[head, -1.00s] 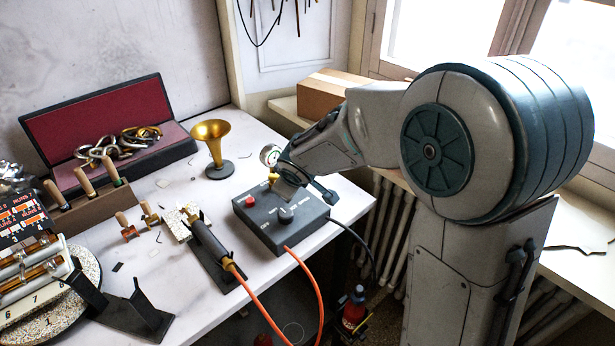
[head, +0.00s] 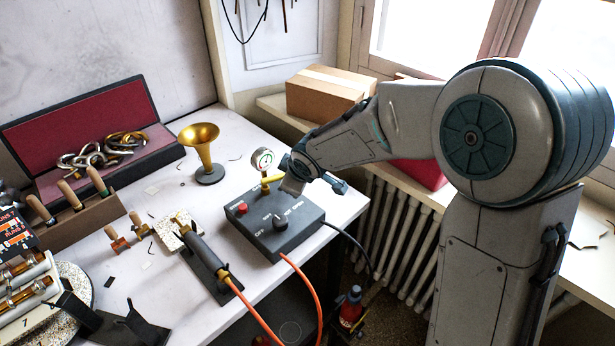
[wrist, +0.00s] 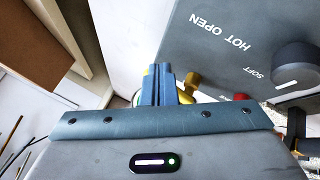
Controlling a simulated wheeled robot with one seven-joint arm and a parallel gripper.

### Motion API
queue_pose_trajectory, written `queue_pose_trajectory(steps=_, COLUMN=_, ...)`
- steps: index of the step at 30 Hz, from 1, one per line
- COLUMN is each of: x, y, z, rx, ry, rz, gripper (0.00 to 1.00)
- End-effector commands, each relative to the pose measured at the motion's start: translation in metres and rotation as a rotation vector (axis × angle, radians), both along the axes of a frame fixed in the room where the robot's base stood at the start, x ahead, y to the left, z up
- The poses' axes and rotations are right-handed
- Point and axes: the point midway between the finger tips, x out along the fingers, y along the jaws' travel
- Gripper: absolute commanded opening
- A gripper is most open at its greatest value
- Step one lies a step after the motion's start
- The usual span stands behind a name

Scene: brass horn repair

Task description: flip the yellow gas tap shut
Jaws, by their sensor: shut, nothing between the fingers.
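The yellow gas tap (head: 271,179) sits at the back of the dark grey control box (head: 288,243), below a round gauge (head: 262,160). In the head view its yellow lever looks roughly level, and my gripper partly covers it. My gripper (head: 289,187) is just right of the tap, over the box's back edge. In the wrist view its fingers (wrist: 160,84) are together and empty, with a brass fitting (wrist: 190,82) close to their right. A small yellow patch shows at the fingers' left. I cannot tell whether the fingers touch the tap.
The box carries a black knob (head: 281,221) and a red button (head: 242,208). A torch (head: 205,256) on a stand lies to the left, with an orange hose (head: 310,283). A brass horn bell (head: 201,142) stands behind left. A cardboard box (head: 320,94) is on the sill.

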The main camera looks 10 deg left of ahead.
Motion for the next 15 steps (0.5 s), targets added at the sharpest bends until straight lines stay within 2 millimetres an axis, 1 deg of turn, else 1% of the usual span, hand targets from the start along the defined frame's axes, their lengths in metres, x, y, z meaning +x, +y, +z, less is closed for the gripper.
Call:
queue_pose_trajectory(steps=3, x=0.003, y=0.011, z=-0.001, rx=0.001, ry=0.0, rz=0.018, gripper=0.0)
queue_pose_trajectory(steps=6, x=0.006, y=0.014, z=-0.001, rx=0.0, ry=0.0, rz=0.024, gripper=0.0)
queue_pose_trajectory(steps=15, x=0.019, y=0.016, z=0.0, rx=0.0, ry=0.0, rz=0.021, gripper=0.0)
